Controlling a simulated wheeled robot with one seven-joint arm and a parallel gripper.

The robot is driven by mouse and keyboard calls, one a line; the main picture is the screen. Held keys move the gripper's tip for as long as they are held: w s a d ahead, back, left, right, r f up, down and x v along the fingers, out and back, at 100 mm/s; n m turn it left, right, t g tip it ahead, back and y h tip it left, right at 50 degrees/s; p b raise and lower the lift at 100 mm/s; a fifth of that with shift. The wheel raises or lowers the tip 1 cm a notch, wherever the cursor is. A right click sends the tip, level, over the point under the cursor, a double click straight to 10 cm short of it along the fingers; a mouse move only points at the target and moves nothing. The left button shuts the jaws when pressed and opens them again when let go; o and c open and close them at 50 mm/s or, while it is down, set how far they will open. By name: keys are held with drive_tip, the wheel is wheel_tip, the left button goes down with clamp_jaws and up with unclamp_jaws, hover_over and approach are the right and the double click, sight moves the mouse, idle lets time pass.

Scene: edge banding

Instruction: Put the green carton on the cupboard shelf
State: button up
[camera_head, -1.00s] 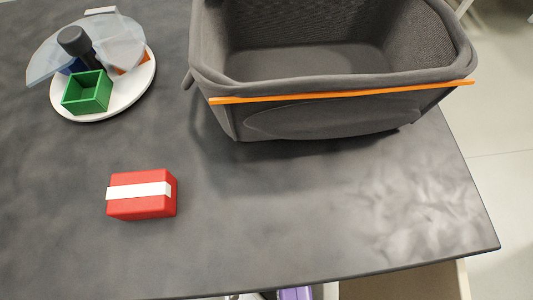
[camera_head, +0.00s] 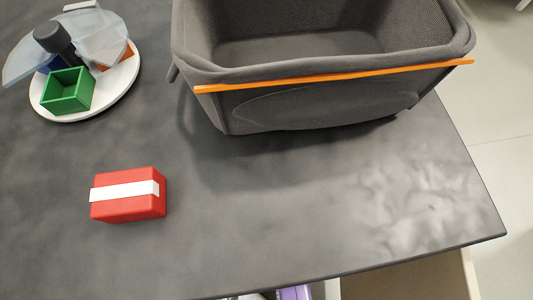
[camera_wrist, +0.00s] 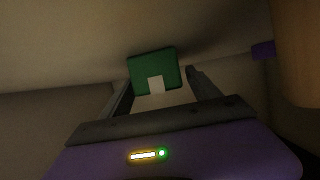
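The green carton (camera_wrist: 168,62) with a white patch shows in the dim wrist view, just beyond my fingertips, against a pale surface. My gripper (camera_wrist: 160,76) has its two grey fingers spread, one toward each side of the carton. A narrow gap shows between the carton and the right finger; the left finger is close to the carton's edge, and I cannot tell if they touch. The pale walls around it look like a cupboard interior, but the shelf's edges are not clear. The head view shows neither the carton nor the fingers.
In the head view, a dark table (camera_head: 330,215) carries a red carton with a white band (camera_head: 128,196), a grey basket with an orange strip (camera_head: 320,110), and a white round tray (camera_head: 107,92) holding a green open box (camera_head: 68,92). Pale furniture (camera_head: 410,284) stands below the table's front edge.

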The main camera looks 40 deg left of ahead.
drive_tip(key=shift+r, duration=0.1)
drive_tip(key=p+v, duration=0.4)
drive_tip(key=v, duration=0.8)
drive_tip(key=s+d+r+m+t+h, duration=0.2)
drive_tip(key=d+r, duration=0.1)
drive_tip(key=d, duration=0.8)
drive_tip(key=s+d+r+m+t+h, duration=0.2)
drive_tip(key=d, duration=0.9)
drive_tip(key=s+d+r+m+t+h, duration=0.1)
drive_tip(key=s+d+r+m+h, duration=0.2)
drive_tip(key=s+d+r, duration=0.2)
drive_tip(key=s+d+r+m+t+h, duration=0.1)
drive_tip(key=s+d+r+m+h, duration=0.2)
drive_tip(key=s+d+r, duration=0.3)
wheel_tip(320, 180, up, 6)
drive_tip(key=shift+s+d+f, duration=0.15)
drive_tip(key=shift+s+d, duration=0.1)
drive_tip(key=shift+d, duration=0.4)
